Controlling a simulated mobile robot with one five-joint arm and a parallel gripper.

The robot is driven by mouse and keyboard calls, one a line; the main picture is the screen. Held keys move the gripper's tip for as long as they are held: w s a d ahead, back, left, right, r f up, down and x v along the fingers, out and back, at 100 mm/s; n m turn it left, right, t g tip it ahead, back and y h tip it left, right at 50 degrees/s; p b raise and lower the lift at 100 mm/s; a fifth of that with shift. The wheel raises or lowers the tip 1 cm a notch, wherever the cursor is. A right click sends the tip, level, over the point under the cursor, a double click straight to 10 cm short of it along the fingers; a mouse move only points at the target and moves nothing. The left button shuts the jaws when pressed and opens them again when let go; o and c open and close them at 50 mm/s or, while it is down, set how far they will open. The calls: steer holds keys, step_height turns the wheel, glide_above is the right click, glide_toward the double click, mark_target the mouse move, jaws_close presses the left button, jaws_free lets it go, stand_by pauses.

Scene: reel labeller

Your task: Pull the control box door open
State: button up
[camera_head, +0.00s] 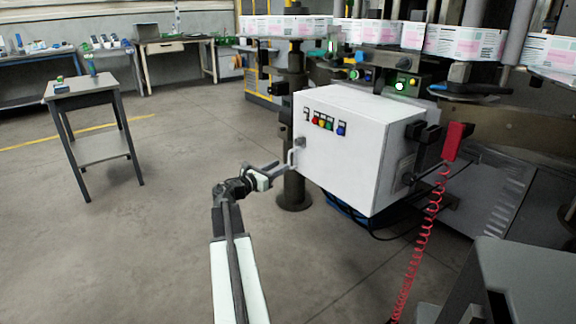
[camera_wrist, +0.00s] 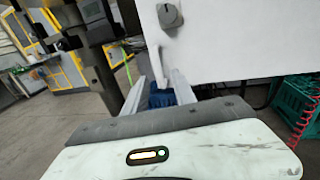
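The white control box (camera_head: 345,150) stands at the right of centre in the head view, its door (camera_head: 335,160) facing my arm and looking closed. A pale handle (camera_head: 291,158) sits at the door's left edge, with a grey knob (camera_head: 300,142) above it. My gripper (camera_head: 284,166) is right at the handle. In the wrist view the two fingers (camera_wrist: 158,90) stand apart and the handle (camera_wrist: 158,62) shows beyond and between them. Contact with the handle cannot be told. The knob (camera_wrist: 170,16) shows above, on the white door (camera_wrist: 245,40).
A dark post (camera_head: 293,185) stands just behind the handle. A red coiled cable (camera_head: 418,255) hangs right of the box. A grey casing (camera_head: 530,280) fills the lower right. Open floor (camera_head: 120,245) lies to the left, with a small table (camera_head: 85,97) farther back.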

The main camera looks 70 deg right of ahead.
mark_target(289, 161)
steer(key=x, duration=0.5)
jaws_close()
steer(key=shift+s+f, duration=0.1)
steer(key=shift+s, duration=0.05)
stand_by(1.1)
